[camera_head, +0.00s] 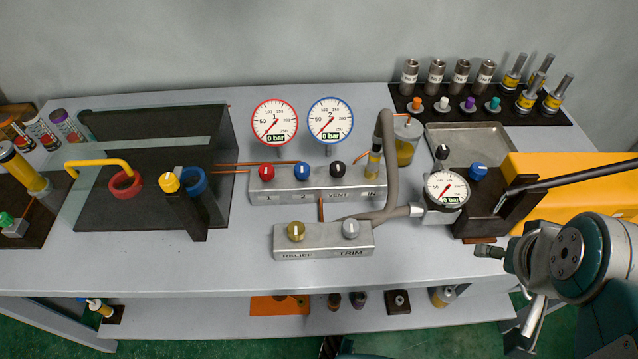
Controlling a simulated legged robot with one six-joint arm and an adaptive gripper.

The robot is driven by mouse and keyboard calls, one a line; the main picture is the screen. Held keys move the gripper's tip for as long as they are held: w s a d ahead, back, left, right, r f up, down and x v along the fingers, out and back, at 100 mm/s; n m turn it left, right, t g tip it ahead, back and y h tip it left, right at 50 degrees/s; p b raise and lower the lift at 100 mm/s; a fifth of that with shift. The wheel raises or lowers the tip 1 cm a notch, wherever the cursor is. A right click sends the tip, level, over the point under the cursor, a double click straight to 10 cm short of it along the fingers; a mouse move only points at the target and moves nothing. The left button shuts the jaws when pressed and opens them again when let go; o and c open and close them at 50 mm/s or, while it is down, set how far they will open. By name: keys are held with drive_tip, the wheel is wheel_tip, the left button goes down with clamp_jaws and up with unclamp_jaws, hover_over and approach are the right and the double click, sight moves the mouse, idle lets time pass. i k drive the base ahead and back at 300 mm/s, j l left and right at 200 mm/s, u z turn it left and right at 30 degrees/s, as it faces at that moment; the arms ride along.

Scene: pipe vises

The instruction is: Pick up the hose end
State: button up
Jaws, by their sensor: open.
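A thick grey hose (391,150) arches up beside the manifold block (318,183). Its hose end (375,165), with a yellow band, stands upright at the port marked IN. The hose runs down the right side of the block and bends along the bench near a pale fitting (415,210) at the hand pump's gauge (447,190). My gripper (510,287) is at the lower right by the bench's front edge, open and empty. It is well apart from the hose end, to its right and nearer. Whether the hose end is seated in the port cannot be told.
A RELIEF/TRIM block (323,240) sits in front of the manifold. A metal tray (470,143) and fittings rack (400,98) are behind. The bench's front left is clear.

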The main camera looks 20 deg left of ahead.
sight(376, 150)
drive_tip(key=i+j+u, duration=0.15)
drive_tip(key=u, duration=0.6)
